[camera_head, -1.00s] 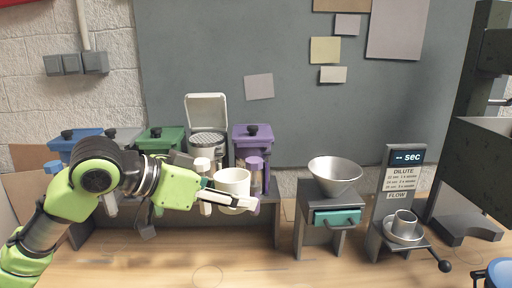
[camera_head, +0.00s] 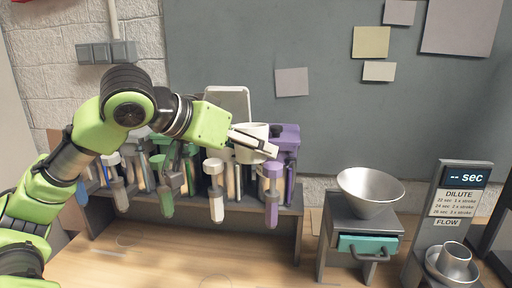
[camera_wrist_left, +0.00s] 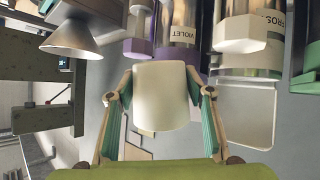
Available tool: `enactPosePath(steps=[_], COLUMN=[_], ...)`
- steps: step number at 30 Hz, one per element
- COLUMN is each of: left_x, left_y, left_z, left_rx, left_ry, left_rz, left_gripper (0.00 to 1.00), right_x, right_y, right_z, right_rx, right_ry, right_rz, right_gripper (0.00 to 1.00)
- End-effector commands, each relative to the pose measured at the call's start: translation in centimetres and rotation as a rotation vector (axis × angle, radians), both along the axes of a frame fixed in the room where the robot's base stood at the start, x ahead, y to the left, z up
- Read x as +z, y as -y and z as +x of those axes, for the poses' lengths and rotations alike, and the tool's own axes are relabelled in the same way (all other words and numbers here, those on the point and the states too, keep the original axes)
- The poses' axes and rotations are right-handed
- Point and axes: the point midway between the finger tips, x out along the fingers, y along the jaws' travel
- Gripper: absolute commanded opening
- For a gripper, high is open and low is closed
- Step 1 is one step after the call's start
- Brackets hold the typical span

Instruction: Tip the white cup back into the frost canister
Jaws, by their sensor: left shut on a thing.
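The white cup (camera_head: 252,142) is held by my left gripper (camera_head: 254,146), whose fingers are shut on its sides. The cup looks close to upright, in front of and above the dispenser row; its contents cannot be seen. It also shows between the fingers in the left wrist view (camera_wrist_left: 160,95). The frost canister's raised white lid (camera_head: 228,104) stands just behind and left of the cup; its mouth is hidden by my gripper. The left wrist view shows the frost canister's label (camera_wrist_left: 272,35) to the right of the cup. My right gripper is not in view.
A purple-lidded violet canister (camera_head: 287,138) stands close right of the cup. Several capped spindles hang along the rack (camera_head: 232,202). A metal funnel (camera_head: 371,190) on a stand and a dilute station (camera_head: 460,205) are further right. The wooden table in front is clear.

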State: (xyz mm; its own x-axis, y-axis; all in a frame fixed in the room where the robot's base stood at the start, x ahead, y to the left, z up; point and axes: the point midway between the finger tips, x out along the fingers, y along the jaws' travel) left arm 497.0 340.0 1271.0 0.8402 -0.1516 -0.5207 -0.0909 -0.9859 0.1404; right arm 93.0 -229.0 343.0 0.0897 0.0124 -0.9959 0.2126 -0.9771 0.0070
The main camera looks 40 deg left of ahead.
Motion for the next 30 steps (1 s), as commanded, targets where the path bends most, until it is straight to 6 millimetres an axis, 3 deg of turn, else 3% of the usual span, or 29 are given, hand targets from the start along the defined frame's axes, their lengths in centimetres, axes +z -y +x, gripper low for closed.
enactPosePath(steps=[14, 21, 30], left_x=[1.6, 3.0, 2.7], left_y=[-3.4, -4.9, -4.8], left_z=[1.5, 2.2, 2.2], left_rx=[0.0, 0.001, 0.001], left_ry=[-0.115, -0.17, -0.183], left_rz=[-0.265, -0.387, -0.411], left_gripper=[0.21, 0.21, 0.21], right_x=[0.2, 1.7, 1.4], right_y=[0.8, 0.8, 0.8], right_z=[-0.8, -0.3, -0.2], right_rx=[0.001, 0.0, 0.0], right_ry=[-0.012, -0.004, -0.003], right_rz=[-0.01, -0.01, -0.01], right_gripper=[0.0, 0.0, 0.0])
